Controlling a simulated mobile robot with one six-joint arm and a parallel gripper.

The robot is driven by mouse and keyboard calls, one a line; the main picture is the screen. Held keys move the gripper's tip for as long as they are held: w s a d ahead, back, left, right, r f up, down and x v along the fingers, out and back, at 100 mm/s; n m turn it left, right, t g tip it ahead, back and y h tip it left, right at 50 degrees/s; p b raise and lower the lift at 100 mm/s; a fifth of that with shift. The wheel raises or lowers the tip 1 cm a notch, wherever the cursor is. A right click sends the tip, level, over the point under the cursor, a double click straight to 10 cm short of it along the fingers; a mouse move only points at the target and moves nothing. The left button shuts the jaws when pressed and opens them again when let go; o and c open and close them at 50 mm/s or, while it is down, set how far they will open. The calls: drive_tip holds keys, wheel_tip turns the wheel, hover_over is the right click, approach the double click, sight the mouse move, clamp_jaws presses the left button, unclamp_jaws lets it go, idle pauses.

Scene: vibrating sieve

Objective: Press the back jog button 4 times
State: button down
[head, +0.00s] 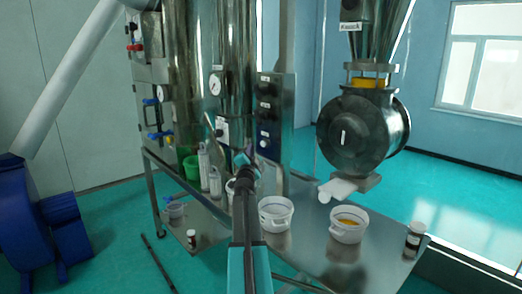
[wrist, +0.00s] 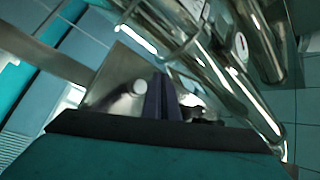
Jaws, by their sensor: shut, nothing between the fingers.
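A steel control panel (head: 281,120) stands upright behind the bench, with dark knobs (head: 264,104) in a column and a pale round button (head: 264,142) low down. Its labels are too small to read, so I cannot tell which control is the back jog button. My gripper (head: 242,158) is in front of the steel column, left of and slightly below the panel. In the wrist view my gripper (wrist: 162,97) is shut and empty. A pale round button-like part (wrist: 138,88) on a metal plate (wrist: 115,84) shows just left of the fingers. I cannot tell if they touch.
White tubs (head: 275,224) and a tub with yellow contents (head: 345,237) stand on the steel bench (head: 300,252). Bottles (head: 204,160) and a green container (head: 191,168) stand left of my gripper. A large round steel valve (head: 352,138) is at the right.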

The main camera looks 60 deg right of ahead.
sight(263, 144)
drive_tip(key=shift+s+d+b, duration=0.25)
drive_tip(key=shift+d+b, duration=0.25)
drive_tip(key=shift+d, duration=0.2)
drive_tip(key=shift+s+d+b, duration=0.2)
drive_tip(key=shift+d+b, duration=0.25)
drive_tip(key=shift+d, duration=0.25)
drive_tip(key=shift+s+d, duration=0.15)
drive_tip(key=shift+d, duration=0.05)
idle(1.1)
drive_tip(key=shift+s+d+b, duration=0.15)
drive_tip(key=shift+d+b, duration=0.1)
drive_tip(key=shift+b, duration=0.2)
drive_tip(key=shift+s+d+b, duration=0.15)
drive_tip(key=shift+d+b, duration=0.25)
drive_tip(key=shift+d, duration=0.05)
idle(1.2)
drive_tip(key=shift+a, duration=0.15)
drive_tip(key=shift+w+a+p, duration=0.3)
drive_tip(key=shift+a+p, duration=0.45)
drive_tip(key=shift+p, duration=0.05)
